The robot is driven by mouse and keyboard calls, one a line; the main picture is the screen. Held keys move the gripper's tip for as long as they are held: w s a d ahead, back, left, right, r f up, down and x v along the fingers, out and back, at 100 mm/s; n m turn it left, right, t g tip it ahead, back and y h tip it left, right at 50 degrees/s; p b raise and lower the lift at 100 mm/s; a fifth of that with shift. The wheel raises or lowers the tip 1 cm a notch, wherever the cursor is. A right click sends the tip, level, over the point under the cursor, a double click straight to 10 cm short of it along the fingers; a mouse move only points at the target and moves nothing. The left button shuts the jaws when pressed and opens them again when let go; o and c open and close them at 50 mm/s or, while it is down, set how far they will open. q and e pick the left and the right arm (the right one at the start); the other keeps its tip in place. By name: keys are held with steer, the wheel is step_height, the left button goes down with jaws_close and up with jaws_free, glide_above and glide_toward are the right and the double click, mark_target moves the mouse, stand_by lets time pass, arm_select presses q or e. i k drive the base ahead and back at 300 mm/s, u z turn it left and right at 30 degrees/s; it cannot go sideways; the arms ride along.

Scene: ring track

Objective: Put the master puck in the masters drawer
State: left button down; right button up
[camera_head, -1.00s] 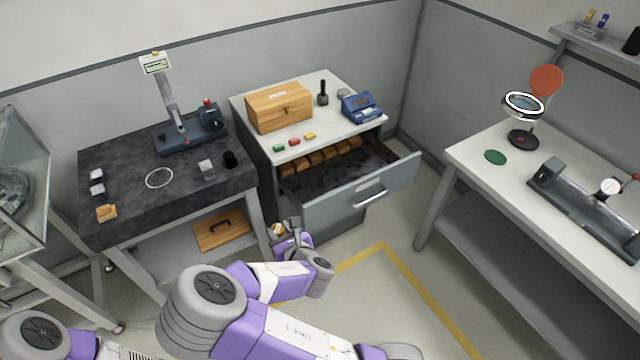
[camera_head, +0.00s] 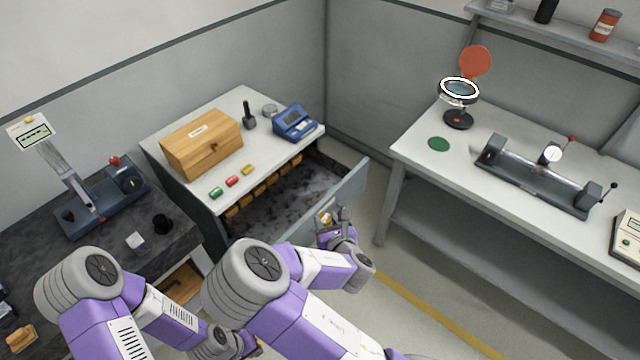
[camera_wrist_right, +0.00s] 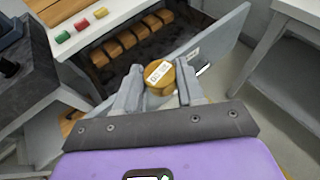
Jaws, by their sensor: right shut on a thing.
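My right gripper (camera_head: 335,222) is shut on the puck (camera_wrist_right: 160,78), a round brass-coloured piece with a white label on top, held between the two fingers in the right wrist view. The puck also shows small in the head view (camera_head: 326,217). The open drawer (camera_head: 330,200) has a grey front with a small label and handle. Its dark-lined inside holds a row of wooden blocks (camera_wrist_right: 122,42) towards the back. The gripper and puck are at the drawer front, on its outer side in the head view. My left arm shows low at left; its fingers are hidden.
The cabinet top holds a wooden box (camera_head: 202,143), three small coloured pieces (camera_head: 232,181), a dark stamp-like tool (camera_head: 249,115) and a blue device (camera_head: 295,122). A dark bench (camera_head: 190,238) stands left and a white bench (camera_head: 425,165) right. Floor between is open.

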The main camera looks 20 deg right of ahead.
mark_target(306, 206)
steer(key=z, duration=0.05)
steer(key=i, duration=1.05)
steer(key=u, duration=0.4)
